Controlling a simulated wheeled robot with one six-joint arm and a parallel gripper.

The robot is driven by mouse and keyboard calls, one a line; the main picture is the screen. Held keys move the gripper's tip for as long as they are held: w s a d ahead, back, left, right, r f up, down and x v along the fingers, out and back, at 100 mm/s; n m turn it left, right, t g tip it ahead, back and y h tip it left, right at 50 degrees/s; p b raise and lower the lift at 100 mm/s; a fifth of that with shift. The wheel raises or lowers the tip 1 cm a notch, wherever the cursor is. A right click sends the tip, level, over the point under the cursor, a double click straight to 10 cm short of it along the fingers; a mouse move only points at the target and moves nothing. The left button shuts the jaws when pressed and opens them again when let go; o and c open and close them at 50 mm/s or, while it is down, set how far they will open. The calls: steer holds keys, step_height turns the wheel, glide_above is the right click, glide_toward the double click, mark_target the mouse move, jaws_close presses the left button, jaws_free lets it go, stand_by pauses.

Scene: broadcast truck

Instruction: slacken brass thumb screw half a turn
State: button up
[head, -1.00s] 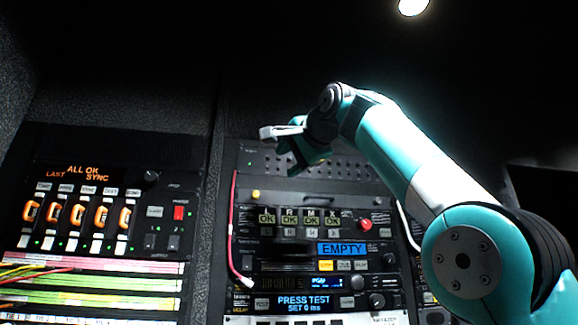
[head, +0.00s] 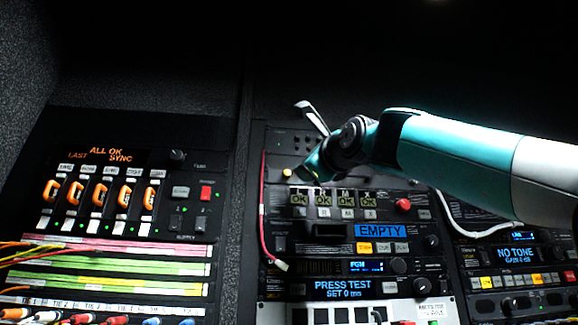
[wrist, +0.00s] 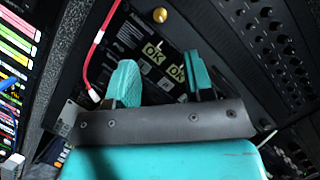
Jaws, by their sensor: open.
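The brass thumb screw (head: 287,172) is a small yellow knob near the upper left of the middle rack, above the row of OK buttons. In the wrist view the brass thumb screw (wrist: 160,14) lies near the top edge, beyond the fingertips. My gripper (head: 308,142) is above and to the right of it in the head view, apart from it. In the wrist view my gripper (wrist: 163,80) has its two teal fingers spread, with nothing held between them.
A red cable (head: 264,215) hangs down the rack's left edge. A red knob (head: 403,204) sits right of the OK buttons (head: 332,199). A left panel (head: 110,215) carries orange-handled switches and patch cables. A white cable (head: 450,222) hangs at the right.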

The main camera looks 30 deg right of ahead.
mark_target(288, 173)
steer(key=p+x, duration=0.6)
steer(key=x, duration=0.4)
steer(key=shift+w+r, duration=0.1)
steer(key=shift+r, duration=0.1)
steer(key=shift+w, duration=0.5)
jaws_close()
